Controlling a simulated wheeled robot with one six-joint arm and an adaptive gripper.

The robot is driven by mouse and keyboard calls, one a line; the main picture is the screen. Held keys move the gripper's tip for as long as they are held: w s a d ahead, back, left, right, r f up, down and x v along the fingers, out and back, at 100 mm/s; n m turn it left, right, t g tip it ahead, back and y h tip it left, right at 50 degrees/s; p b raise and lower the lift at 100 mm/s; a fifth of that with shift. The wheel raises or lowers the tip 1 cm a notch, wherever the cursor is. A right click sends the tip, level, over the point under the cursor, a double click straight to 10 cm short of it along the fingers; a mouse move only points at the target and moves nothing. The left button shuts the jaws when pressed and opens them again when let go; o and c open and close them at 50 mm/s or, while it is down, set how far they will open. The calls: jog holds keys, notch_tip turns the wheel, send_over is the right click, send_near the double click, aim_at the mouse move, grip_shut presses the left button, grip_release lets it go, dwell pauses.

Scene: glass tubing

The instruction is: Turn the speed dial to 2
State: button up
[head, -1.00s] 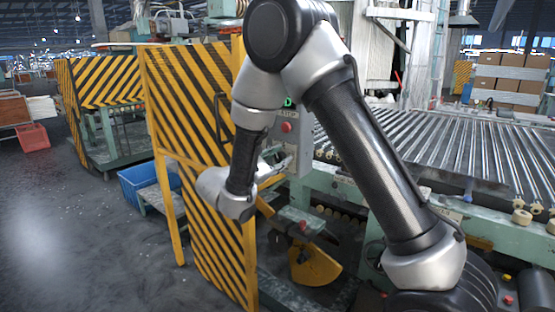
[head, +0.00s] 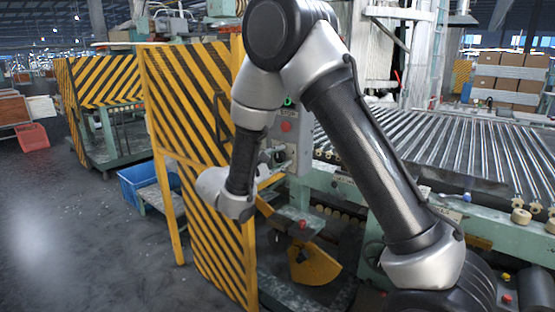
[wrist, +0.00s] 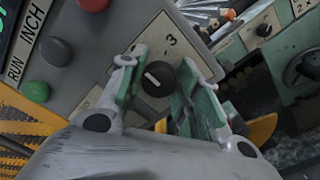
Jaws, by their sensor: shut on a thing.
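The speed dial (wrist: 158,78) is a round black knob with a white pointer line on a grey control panel (wrist: 85,72). In the wrist view the line slants toward the upper left. A 3 is printed above and right of the knob; other marks around it are covered by the fingers or too small to read. My gripper (wrist: 161,75) has a green-padded finger on each side of the knob and is shut on it. In the head view the panel (head: 304,152) stands behind my forearm, and the gripper is mostly hidden there.
Yellow-black striped guard panels (head: 190,90) stand left of my arm. A roller conveyor (head: 440,140) lies to the right.

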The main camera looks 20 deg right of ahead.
jog(key=o, duration=1)
jog(key=v, duration=1.2)
